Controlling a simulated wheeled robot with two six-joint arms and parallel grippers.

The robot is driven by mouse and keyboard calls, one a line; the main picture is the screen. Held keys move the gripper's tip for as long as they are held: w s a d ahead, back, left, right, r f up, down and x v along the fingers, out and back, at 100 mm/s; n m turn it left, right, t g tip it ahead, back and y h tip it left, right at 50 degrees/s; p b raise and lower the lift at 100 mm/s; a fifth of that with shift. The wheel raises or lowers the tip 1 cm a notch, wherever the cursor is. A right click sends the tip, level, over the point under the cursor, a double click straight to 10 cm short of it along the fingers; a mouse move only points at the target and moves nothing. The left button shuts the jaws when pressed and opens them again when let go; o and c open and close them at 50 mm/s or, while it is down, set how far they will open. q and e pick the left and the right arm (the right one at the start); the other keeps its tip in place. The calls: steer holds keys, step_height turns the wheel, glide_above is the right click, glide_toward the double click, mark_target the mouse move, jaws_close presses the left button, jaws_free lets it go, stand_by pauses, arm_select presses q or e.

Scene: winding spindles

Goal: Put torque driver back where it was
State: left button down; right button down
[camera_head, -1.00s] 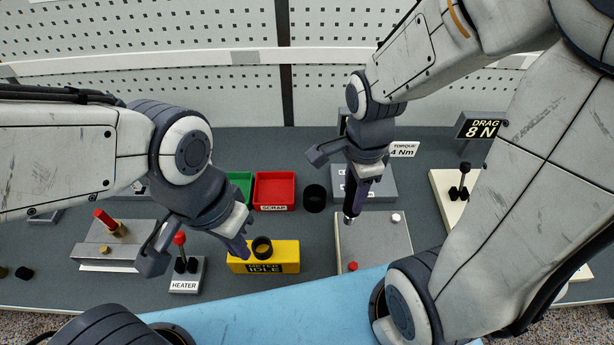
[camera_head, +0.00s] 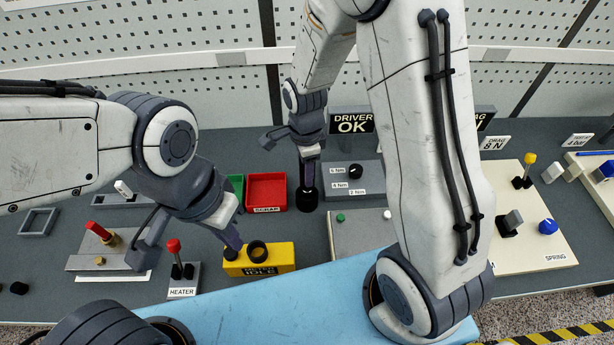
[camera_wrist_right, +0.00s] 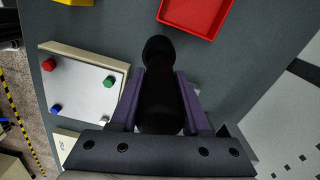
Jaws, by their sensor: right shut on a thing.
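The torque driver (camera_wrist_right: 162,100) is a black cylinder between the purple fingers of my right gripper (camera_wrist_right: 160,85), which is shut on it. In the head view my right gripper (camera_head: 309,170) points down, directly above the round black holder (camera_head: 308,201). The driver looks upright and in line with the holder; its lower end is at or in the holder, and I cannot tell how deep. My left gripper (camera_head: 232,240) hangs beside the black ring (camera_head: 257,249) on the yellow block (camera_head: 262,267); its finger opening is not clear.
The red scrap tray (camera_head: 266,192) is just left of the holder, with a green tray (camera_head: 236,186) beside it. A grey torque selector box (camera_head: 345,185) and a grey-topped panel (camera_head: 355,232) stand to the right. The heater switch (camera_head: 180,273) is at front left.

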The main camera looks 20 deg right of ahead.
step_height(320, 180, down, 3)
steer(key=shift+s+f+p, duration=0.1)
steer(key=shift+f+p, duration=0.05)
steer(key=shift+p, duration=0.25)
steer(key=shift+f, duration=0.2)
steer(key=shift+f, duration=0.2)
steer(key=shift+c, duration=1.9)
jaws_free()
